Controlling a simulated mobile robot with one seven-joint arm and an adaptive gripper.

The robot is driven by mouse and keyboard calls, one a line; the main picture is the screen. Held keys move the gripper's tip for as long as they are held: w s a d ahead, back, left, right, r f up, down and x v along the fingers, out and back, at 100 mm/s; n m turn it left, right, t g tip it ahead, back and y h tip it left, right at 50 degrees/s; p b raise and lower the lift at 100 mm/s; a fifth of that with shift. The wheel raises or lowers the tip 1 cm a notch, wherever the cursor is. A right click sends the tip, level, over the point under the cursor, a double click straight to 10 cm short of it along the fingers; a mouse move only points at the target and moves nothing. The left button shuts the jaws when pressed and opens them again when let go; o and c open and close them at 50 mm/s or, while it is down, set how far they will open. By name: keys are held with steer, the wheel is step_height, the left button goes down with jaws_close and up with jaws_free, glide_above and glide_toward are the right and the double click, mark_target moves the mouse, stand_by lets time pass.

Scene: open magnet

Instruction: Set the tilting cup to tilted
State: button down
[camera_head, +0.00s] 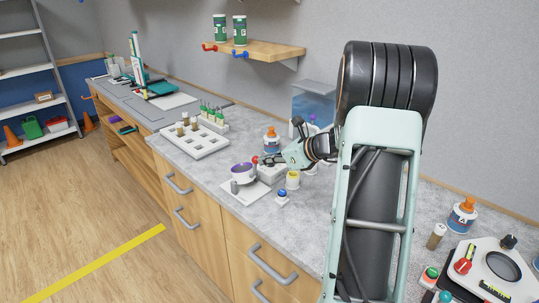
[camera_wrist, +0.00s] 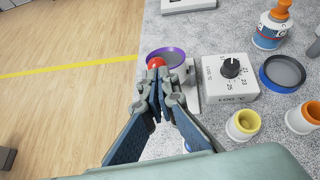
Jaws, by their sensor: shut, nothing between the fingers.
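The tilting cup (camera_head: 243,171) is white outside and purple inside, mounted on a small base on the grey counter. Its mouth faces roughly upward in the head view; I cannot tell its exact tilt. In the wrist view the cup's purple rim (camera_wrist: 170,52) shows just beyond my fingertips. A red ball knob (camera_wrist: 156,62) sits at the cup's side, right at the fingertips; I cannot tell whether they touch it. My gripper (camera_wrist: 160,76) is shut and empty, and hides part of the cup's mount. In the head view my gripper (camera_head: 270,160) comes in from the right.
A white dial box (camera_wrist: 230,77) stands close to the right of the cup. Yellow-lined (camera_wrist: 243,124) and orange-lined cups, a dark-lidded jar (camera_wrist: 282,73) and an orange-topped bottle (camera_wrist: 270,25) stand farther right. The counter edge and open floor lie left.

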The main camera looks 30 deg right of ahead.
steer(key=shift+w+a+r+p, duration=0.4)
steer(key=shift+w+r+p, duration=0.15)
steer(key=shift+w, duration=0.6)
steer(key=shift+w+a+r+p, duration=0.45)
steer(key=shift+w+r+p, duration=0.1)
steer(key=shift+w, duration=0.65)
steer(key=shift+w+a+r+p, duration=0.4)
steer(key=shift+w+r+p, duration=0.15)
steer(key=shift+w, duration=0.6)
